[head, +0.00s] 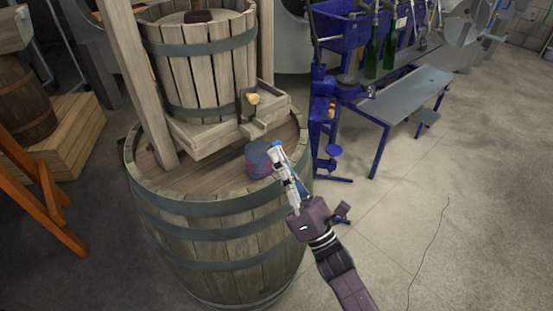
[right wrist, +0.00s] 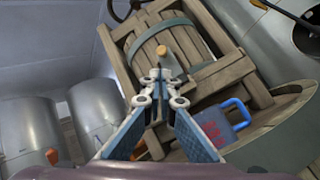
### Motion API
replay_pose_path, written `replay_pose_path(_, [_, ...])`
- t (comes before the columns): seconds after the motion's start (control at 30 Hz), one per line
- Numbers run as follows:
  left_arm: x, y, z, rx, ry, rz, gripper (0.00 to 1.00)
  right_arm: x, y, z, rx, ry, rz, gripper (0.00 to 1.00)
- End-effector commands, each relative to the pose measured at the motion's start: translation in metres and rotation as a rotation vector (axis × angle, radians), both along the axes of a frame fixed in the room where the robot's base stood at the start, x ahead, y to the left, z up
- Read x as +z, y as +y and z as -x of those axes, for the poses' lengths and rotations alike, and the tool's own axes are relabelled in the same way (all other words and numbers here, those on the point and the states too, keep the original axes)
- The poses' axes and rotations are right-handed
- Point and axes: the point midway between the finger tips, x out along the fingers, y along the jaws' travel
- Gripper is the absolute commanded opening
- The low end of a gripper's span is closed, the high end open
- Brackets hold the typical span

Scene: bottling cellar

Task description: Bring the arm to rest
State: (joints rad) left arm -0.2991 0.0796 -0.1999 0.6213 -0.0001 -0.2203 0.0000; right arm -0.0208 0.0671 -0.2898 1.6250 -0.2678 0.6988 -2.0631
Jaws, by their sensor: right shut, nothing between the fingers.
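My right gripper (head: 275,150) comes up from the lower right in the head view. Its fingers are shut with nothing between them. In the right wrist view the fingertips (right wrist: 160,80) meet in front of the wooden press. A dark blue-grey mug (head: 257,162) with reddish marks stands upright on the barrel top, just left of the fingertips. The fingers cover its right side in the head view. In the right wrist view the mug (right wrist: 210,128) shows its blue handle, to the right of the fingers. I cannot tell whether they touch it. My left gripper is out of view.
The mug stands on a large upright barrel (head: 225,235) beside a slatted wooden press (head: 205,75). A blue bottling machine with green bottles (head: 372,58) and a grey bench (head: 410,95) stand at the upper right. Orange legs (head: 45,195) stand left. The right floor is mostly clear.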

Motion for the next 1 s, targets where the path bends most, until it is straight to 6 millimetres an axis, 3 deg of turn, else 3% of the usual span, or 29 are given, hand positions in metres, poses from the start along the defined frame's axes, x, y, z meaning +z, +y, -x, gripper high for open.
replay_pose_path(0.17, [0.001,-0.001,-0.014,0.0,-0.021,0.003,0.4,0.0,0.0,0.0,0.0,0.0,0.0,0.0])
replay_pose_path(0.33, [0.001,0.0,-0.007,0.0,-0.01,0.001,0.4,-0.004,-0.002,-0.003,0.006,0.04,-0.017,0.0])
replay_pose_path(0.47, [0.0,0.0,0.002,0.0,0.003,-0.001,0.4,-0.023,-0.015,-0.014,0.028,0.224,-0.108,0.0])
replay_pose_path(0.63, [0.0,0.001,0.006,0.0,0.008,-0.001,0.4,-0.075,-0.048,-0.024,0.045,0.63,-0.376,0.0])
replay_pose_path(0.77, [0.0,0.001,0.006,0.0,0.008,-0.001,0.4,-0.122,-0.074,-0.014,0.018,0.932,-0.638,0.0])
replay_pose_path(0.87, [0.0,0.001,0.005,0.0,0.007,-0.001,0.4,-0.158,-0.092,0.007,-0.033,1.139,-0.859,0.0])
replay_pose_path(1.0, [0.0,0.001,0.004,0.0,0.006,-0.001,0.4,-0.203,-0.115,0.053,-0.153,1.385,-1.195,0.0])
